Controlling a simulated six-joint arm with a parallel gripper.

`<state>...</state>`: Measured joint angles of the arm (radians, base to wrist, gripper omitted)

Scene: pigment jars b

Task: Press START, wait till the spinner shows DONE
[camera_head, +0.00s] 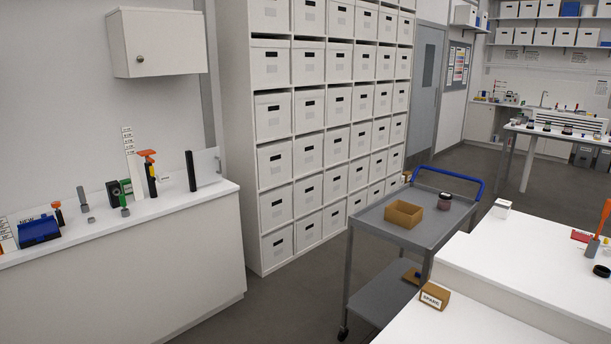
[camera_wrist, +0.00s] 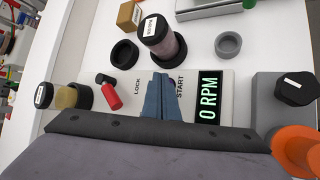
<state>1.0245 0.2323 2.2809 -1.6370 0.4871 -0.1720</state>
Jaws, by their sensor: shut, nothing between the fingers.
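The spinner's panel (camera_wrist: 222,118) lies below my gripper (camera_wrist: 160,78) in the wrist view. Its black display (camera_wrist: 208,97) reads "0 RPM" in green; DONE is not shown. The word START (camera_wrist: 180,86) stands just right of my fingers, and LOCK (camera_wrist: 137,86) just left. My blue-grey fingers are shut together with nothing between them, and they cover the panel between the two words. I see no START button clear of the fingers, and cannot tell whether the tips touch the panel. My gripper is not in the head view.
In the wrist view a dark-lidded jar (camera_wrist: 161,44) stands beyond the panel, between a black ring (camera_wrist: 124,53) and a grey ring (camera_wrist: 228,44). A black-lidded item (camera_wrist: 297,89) and an orange part (camera_wrist: 292,148) are right.

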